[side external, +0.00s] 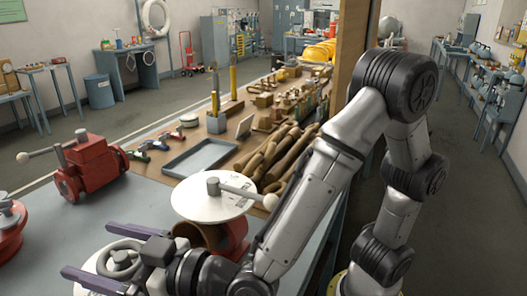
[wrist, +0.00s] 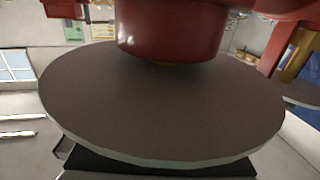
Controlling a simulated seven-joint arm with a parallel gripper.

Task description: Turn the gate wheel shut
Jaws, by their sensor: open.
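A small grey handwheel (side external: 121,264) stands over a pale round plate (side external: 88,291) at the bottom left of the side external view. My gripper (side external: 88,248) is open, with its two purple-grey fingers apart. In the picture one finger passes on the far side of the wheel and the other on the near side. I cannot tell whether either finger touches it. My gripper hides part of the wheel and plate. The wrist view shows a large dark disc (wrist: 160,110) with a pale edge and a red cylinder (wrist: 170,28) above it; the wheel is not identifiable there.
A red valve (side external: 225,238) with a white disc (side external: 195,205) and ball-ended lever stands close beside my arm. Another red lever valve (side external: 92,166) and a red fitting (side external: 8,238) stand to the left. A grey tray (side external: 222,145) lies behind. Bench between them is bare.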

